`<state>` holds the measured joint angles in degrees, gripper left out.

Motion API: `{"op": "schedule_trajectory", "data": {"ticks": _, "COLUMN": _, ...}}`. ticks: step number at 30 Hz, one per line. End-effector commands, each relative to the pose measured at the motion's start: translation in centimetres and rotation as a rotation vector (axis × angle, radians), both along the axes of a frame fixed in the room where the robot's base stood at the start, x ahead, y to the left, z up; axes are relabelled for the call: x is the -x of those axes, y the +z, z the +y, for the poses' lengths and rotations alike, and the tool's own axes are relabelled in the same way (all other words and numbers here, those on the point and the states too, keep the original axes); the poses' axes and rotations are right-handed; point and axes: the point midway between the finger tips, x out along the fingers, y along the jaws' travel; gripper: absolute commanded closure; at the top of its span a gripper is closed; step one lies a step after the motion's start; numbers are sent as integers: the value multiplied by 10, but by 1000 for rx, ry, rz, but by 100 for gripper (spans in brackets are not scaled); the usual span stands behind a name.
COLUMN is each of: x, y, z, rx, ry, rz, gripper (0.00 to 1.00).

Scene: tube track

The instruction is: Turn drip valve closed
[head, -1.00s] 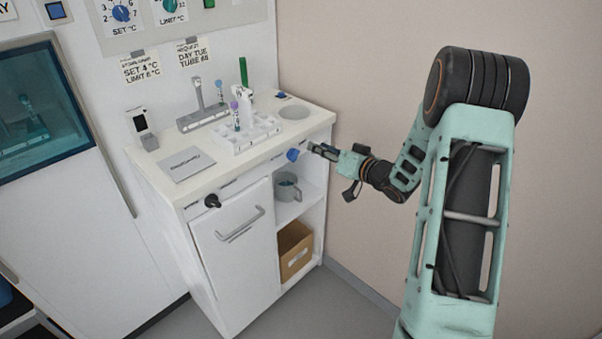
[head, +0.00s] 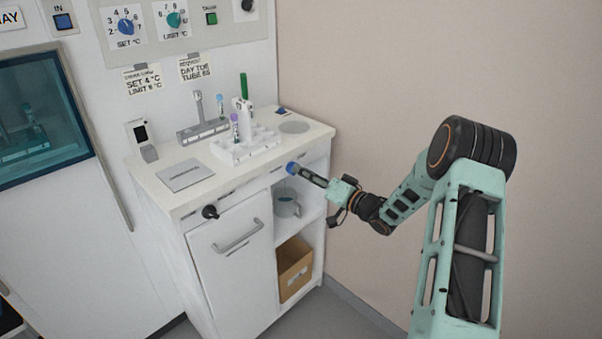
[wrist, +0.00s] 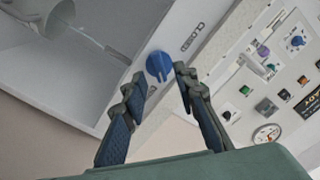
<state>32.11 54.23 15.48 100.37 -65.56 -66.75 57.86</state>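The drip valve appears to be a blue knob (head: 291,168) on the front edge of the white counter, above the open shelf. My gripper (head: 303,172) is at the knob from the right. In the wrist view my gripper (wrist: 160,74) is open, with the knob between and just beyond its fingertips. I cannot tell whether a finger touches it. A grey mug (head: 287,208) stands on the shelf below.
A black knob (head: 210,212) sits left of the blue one, above a door with a grey handle (head: 237,237). A white rack (head: 243,150) with tubes stands on the counter (head: 168,201). A cardboard box (head: 294,272) is on the lower shelf. The wall is to the right.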

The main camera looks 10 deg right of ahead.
Motion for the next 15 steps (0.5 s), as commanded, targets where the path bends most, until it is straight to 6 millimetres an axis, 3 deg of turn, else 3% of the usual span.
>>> {"op": "schedule_trajectory", "data": {"ticks": 6, "x": -14, "y": 0, "z": 10, "rx": 1, "ry": 1, "rz": 0, "gripper": 73}}
{"op": "schedule_trajectory", "data": {"ticks": 15, "x": -15, "y": 0, "z": 11, "rx": 1, "ry": -1, "rz": 0, "gripper": 75}}
